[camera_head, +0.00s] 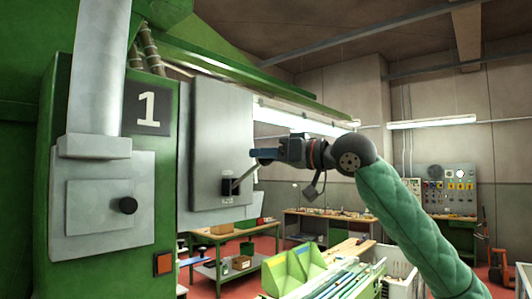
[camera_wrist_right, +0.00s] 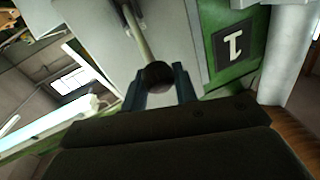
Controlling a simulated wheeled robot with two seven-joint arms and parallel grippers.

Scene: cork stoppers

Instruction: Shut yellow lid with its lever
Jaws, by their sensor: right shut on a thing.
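No yellow lid shows. A flat grey panel (camera_head: 212,125) stands at the right side of the green machine, and I cannot tell how far open it is. A thin lever (camera_head: 243,180) rises at a slant from a dark bracket (camera_head: 228,187) low on the panel. In the wrist view the lever (camera_wrist_right: 135,30) is a pale rod ending in a dark round knob (camera_wrist_right: 158,75). My right gripper (camera_head: 254,157), with blue fingers, is shut on the knob; its fingers also show in the wrist view (camera_wrist_right: 160,92). My left gripper is not in view.
The green machine (camera_head: 55,150) marked 1 fills the left, with a grey duct (camera_head: 100,70) and a small grey door with a black knob (camera_head: 128,205). Below my right arm are green bins (camera_head: 290,268). Workbenches (camera_head: 325,215) stand farther back.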

